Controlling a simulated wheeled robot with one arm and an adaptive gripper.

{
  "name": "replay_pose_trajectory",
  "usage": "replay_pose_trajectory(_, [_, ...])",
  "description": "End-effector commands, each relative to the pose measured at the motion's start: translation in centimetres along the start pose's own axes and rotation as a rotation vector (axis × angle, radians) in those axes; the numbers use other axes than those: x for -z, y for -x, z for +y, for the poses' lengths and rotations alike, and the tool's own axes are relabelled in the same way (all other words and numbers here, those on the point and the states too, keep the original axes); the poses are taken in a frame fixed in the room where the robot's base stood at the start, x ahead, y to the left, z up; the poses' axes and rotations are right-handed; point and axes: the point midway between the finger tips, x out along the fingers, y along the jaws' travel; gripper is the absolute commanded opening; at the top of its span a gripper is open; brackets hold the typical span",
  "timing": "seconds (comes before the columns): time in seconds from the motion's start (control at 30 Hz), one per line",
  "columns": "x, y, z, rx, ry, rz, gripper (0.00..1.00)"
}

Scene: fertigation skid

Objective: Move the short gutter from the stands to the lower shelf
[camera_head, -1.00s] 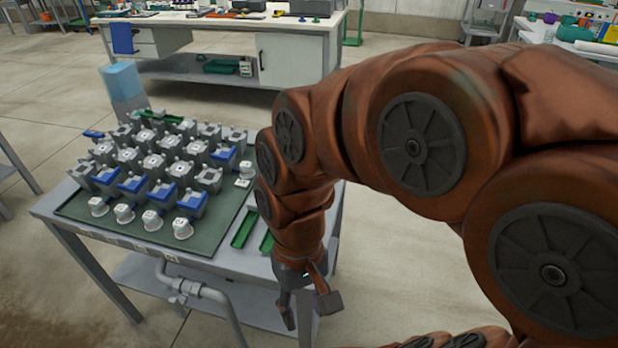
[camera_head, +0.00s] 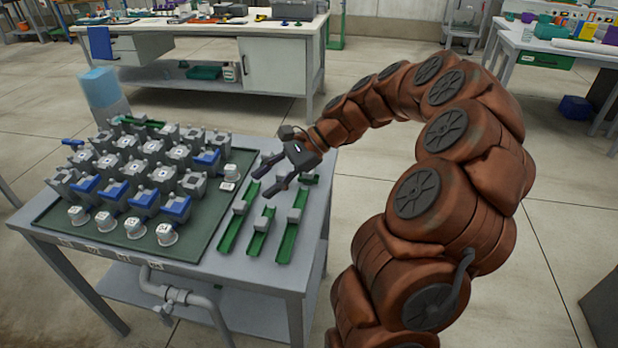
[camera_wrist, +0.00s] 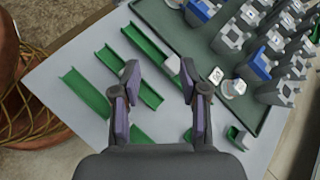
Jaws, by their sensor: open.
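Several green gutters lie on the grey table right of the tray in the head view: a left one (camera_head: 235,230), a middle one (camera_head: 259,243) and a right one (camera_head: 291,232). I cannot tell for sure which is the short gutter, and the stands are not clear. The wrist view also shows gutters, an outer one (camera_wrist: 82,92) and one beside the tray (camera_wrist: 147,45). My gripper (camera_head: 268,180) is open and empty above the far part of the gutters; its fingers (camera_wrist: 160,78) partly cover them in the wrist view. The lower shelf (camera_head: 255,318) shows under the tabletop.
A dark green tray (camera_head: 205,243) with several grey and blue fittings fills the table's left side. A grey pipe (camera_head: 180,295) runs along the table's front. A white workbench (camera_head: 285,50) stands behind.

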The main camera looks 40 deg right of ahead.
Motion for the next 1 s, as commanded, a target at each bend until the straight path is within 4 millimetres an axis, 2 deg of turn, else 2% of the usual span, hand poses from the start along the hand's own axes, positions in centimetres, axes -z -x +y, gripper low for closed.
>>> replay_pose_trajectory(0.03, [2.2,1.3,-0.8,0.06,-0.075,-0.012,0.44])
replay_pose_trajectory(0.2, [9.1,6.0,-2.1,0.241,-0.321,-0.06,0.44])
replay_pose_trajectory(0.3, [12.7,8.5,-2.0,0.333,-0.445,-0.087,0.44])
replay_pose_trajectory(0.43, [16.5,11.1,-1.3,0.422,-0.566,-0.11,0.44])
replay_pose_trajectory(0.53, [18.1,12.3,-0.8,0.464,-0.621,-0.123,0.44])
replay_pose_trajectory(0.63, [18.9,12.7,-0.6,0.482,-0.647,-0.13,0.44])
replay_pose_trajectory(1.0, [19.0,10.3,-1.9,0.484,-0.651,-0.131,0.44])
